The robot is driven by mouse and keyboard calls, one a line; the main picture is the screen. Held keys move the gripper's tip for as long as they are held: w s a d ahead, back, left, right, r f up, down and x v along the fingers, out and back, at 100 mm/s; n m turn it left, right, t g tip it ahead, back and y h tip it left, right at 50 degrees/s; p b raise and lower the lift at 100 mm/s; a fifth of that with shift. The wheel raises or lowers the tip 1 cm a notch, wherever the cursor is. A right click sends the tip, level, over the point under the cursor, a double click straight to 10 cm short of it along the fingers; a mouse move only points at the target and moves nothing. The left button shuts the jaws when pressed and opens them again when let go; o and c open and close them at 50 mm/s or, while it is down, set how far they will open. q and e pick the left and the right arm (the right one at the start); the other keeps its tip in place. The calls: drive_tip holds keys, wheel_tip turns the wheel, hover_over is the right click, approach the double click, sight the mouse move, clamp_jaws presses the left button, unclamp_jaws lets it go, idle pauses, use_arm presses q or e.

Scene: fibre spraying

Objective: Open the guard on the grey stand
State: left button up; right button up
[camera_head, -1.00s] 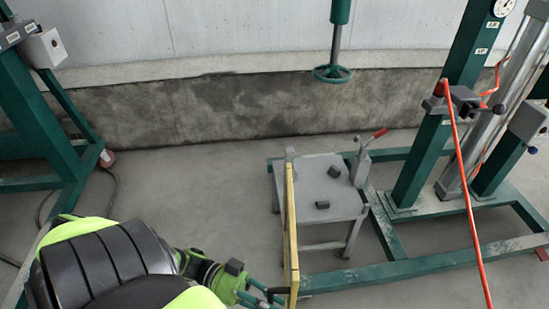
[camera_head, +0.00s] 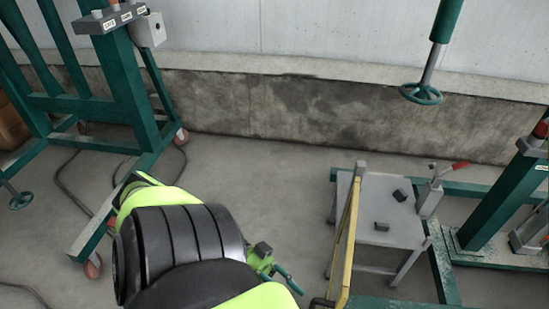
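The grey stand (camera_head: 385,238) is at the lower right, with two small dark blocks (camera_head: 400,195) on its top. The yellow-framed guard (camera_head: 344,255) stands upright along the left side of the stand, seen almost edge-on, and the top to its right is uncovered. A dark bar (camera_head: 321,302), perhaps its handle, sticks out left of its lower end. My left arm comes in from the bottom, and my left gripper (camera_head: 287,281) is left of the guard with a gap between them. Only part of its fingers shows, so its opening is unclear. My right gripper is out of view.
A red-handled clamp (camera_head: 432,190) is at the stand's back right. A green frame (camera_head: 500,200) stands on the right, and a wheeled green frame (camera_head: 135,110) on the left. A green handwheel (camera_head: 421,94) hangs above. The floor between is clear.

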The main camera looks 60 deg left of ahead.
use_arm(q)
drive_tip(key=v, duration=0.5)
drive_tip(key=shift+s+a, duration=0.15)
drive_tip(key=shift+a, duration=0.2)
